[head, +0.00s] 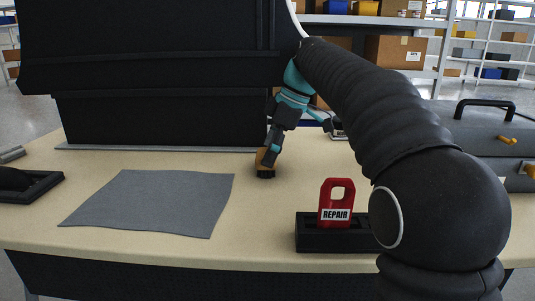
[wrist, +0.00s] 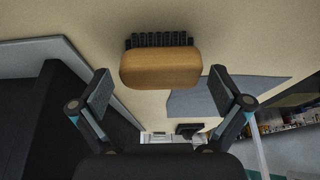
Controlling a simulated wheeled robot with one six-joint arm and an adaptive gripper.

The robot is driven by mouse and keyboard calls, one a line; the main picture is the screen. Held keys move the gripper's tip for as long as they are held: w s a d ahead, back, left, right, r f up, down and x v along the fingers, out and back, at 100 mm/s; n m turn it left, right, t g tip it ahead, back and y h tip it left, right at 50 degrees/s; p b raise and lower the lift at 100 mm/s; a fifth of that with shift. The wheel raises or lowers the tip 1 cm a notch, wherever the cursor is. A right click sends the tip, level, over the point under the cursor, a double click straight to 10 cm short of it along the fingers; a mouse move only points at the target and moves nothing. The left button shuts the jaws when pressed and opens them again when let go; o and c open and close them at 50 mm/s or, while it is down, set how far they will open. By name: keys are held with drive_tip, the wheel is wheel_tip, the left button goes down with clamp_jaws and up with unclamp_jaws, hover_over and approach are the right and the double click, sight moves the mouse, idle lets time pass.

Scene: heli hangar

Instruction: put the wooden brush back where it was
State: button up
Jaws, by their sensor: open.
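The wooden brush (wrist: 160,67) has a brown wooden back and dark bristles. In the head view the brush (head: 264,160) stands on the tan tabletop near the middle, bristles down, in front of the black panel. My gripper (head: 272,152) is right at the brush and partly hides it. In the wrist view my gripper (wrist: 160,88) is open, with one finger to each side. The brush shows ahead of the gap between the fingertips, with visible space on both sides. I cannot tell whether any part of it is between the pads.
A grey cloth (head: 150,203) lies flat at the left of the table (head: 250,225). A red REPAIR tag (head: 336,203) stands in a black holder (head: 318,238) at the front. A black tray (head: 40,189) is at the far left, a grey case (head: 490,135) at the right.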

drive_tip(key=p+v, duration=0.3)
drive_tip(key=v, duration=0.8)
drive_tip(key=shift+r+p, duration=0.15)
drive_tip(key=shift+p, duration=0.25)
drive_tip(key=shift+d, duration=0.15)
